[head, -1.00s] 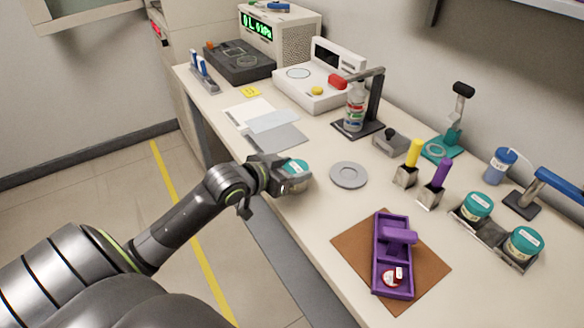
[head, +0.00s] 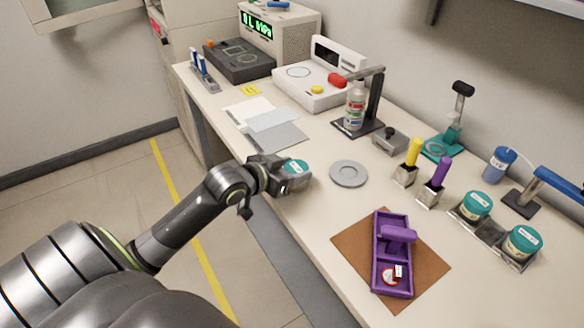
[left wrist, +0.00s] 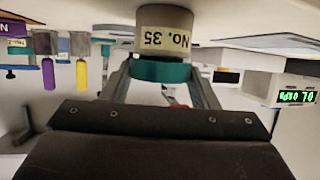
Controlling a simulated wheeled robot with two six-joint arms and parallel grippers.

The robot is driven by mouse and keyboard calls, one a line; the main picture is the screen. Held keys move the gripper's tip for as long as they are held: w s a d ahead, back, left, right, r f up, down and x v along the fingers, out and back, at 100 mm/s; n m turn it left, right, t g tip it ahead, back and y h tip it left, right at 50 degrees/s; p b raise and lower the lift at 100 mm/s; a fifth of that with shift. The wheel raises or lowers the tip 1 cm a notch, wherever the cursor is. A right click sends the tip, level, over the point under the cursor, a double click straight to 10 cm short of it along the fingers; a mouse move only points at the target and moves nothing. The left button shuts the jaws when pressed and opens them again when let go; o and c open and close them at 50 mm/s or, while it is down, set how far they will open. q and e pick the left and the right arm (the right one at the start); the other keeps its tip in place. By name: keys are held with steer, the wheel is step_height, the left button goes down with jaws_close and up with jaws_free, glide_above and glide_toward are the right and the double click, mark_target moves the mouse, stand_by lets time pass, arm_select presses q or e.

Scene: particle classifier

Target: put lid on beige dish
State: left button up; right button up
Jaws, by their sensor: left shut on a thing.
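My left gripper (head: 294,174) is over the bench's front edge area, shut on a teal lid (head: 297,166). In the left wrist view, which is upside down, the lid (left wrist: 162,70) sits between the two fingers. The beige dish (left wrist: 164,18), with a label reading "NO. 35", is right against the lid on its table side. The lid looks level and lined up with the dish; I cannot tell whether it is fully seated. In the head view the gripper hides most of the dish. My right gripper is not in view.
A grey round plate (head: 348,174) lies just right of the gripper. Papers (head: 278,137) lie behind the gripper.

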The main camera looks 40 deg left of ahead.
arm_select(q)
steer(key=shift+f, duration=0.25)
steer(key=o, duration=1)
steer(key=shift+o, duration=0.3)
steer(key=p+v, duration=0.7)
steer(key=v, duration=1)
steer(key=shift+r, duration=0.15)
steer(key=shift+s, duration=0.1)
